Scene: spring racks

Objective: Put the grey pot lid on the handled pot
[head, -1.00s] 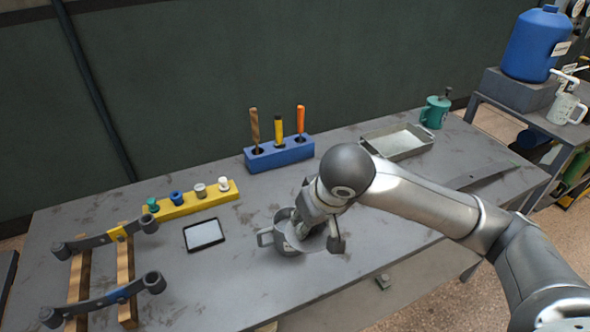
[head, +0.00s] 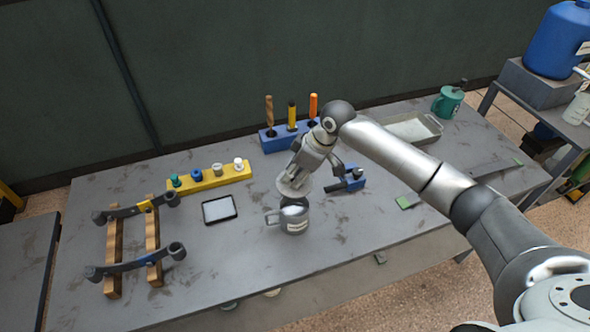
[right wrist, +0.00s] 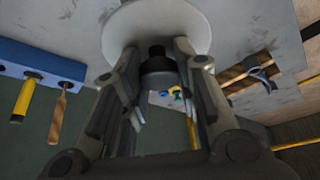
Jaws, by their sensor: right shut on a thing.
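The grey pot lid (head: 288,189) is a round disc with a dark knob (right wrist: 158,72). My right gripper (head: 302,176) is shut on the lid's knob, and in the right wrist view the fingers close in on both sides of it, with the pale disc (right wrist: 160,25) beyond. The handled pot (head: 294,219) is a grey metal mug shape standing upright on the table, its handle to the left. The lid is tilted and shows just above the pot, covering part of its rim. I cannot tell whether they touch. My left gripper is out of view.
A blue holder (head: 284,141) with upright tools stands behind. A yellow rack (head: 208,179), black-framed tablet (head: 219,209) and wooden rack (head: 113,250) lie left. A metal tray (head: 415,129) and green mug (head: 447,101) are back right.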

